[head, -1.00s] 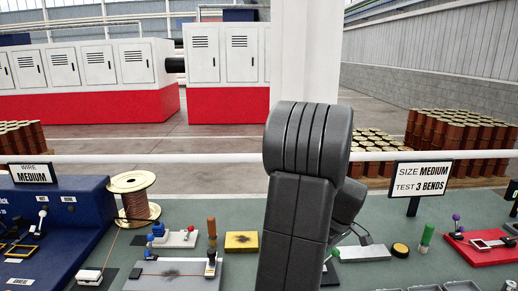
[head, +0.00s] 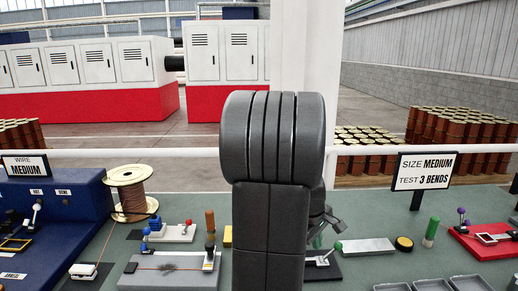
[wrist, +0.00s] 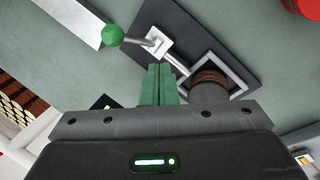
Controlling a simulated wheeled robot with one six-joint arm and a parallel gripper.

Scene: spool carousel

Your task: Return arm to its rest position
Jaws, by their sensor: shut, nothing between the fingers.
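My arm stands dark grey across the middle of the head view and hides part of the bench. My gripper (wrist: 160,76) shows in the wrist view with its two green fingers together and nothing between them. In the head view the gripper is mostly hidden behind the arm. In the wrist view it hovers over a dark plate (wrist: 188,22) that bears a lever with a green ball knob (wrist: 113,36) and a square metal frame (wrist: 231,67). I cannot tell the exact height above the plate.
A copper wire spool (head: 131,190) stands at the left beside the blue machine (head: 60,215). A sign reading size medium, test 3 bends (head: 424,171) stands at right. Grey trays (head: 472,284) lie at the front right. A white rail (head: 400,149) runs behind the bench.

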